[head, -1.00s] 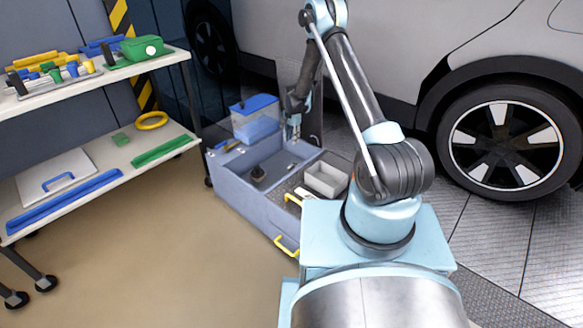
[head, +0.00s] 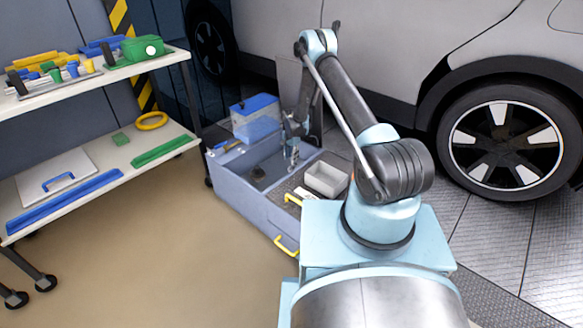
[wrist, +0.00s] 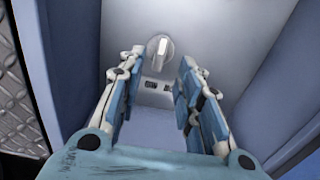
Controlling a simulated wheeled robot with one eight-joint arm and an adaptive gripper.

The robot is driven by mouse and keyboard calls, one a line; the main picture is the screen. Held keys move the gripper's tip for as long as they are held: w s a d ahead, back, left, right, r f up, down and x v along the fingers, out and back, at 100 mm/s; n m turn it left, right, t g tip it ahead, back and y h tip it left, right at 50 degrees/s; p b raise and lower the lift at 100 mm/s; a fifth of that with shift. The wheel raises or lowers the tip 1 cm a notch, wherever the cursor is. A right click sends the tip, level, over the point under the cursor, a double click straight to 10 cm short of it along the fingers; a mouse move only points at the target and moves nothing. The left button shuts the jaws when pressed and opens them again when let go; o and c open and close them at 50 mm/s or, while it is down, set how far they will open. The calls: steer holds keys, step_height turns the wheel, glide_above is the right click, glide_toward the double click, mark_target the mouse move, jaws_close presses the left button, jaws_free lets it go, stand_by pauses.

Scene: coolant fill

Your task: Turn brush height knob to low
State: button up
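A pale grey knob (wrist: 159,46) with a raised grip bar sits on a light panel (wrist: 202,20) in the wrist view. The bar stands close to upright, leaning slightly. Small dark marks (wrist: 152,86) show on the panel below it; I cannot read them. My gripper (wrist: 160,62) is open, its two blue-padded fingers apart with nothing between them. The knob appears beyond the fingertips, between them, and they do not seem to touch it. In the head view my gripper (head: 291,154) hangs over the grey-blue unit (head: 243,192); I cannot make out the knob there.
A blue-lidded clear container (head: 255,120) stands at the unit's back left. A light open box (head: 326,180) and yellow handles (head: 287,246) are at its right and front. A shelf cart (head: 95,180) stands left, a car (head: 395,60) behind. In the wrist view, blue walls (wrist: 262,100) flank the panel.

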mark_target(291, 166)
steer(key=shift+f, duration=3.2)
jaws_close()
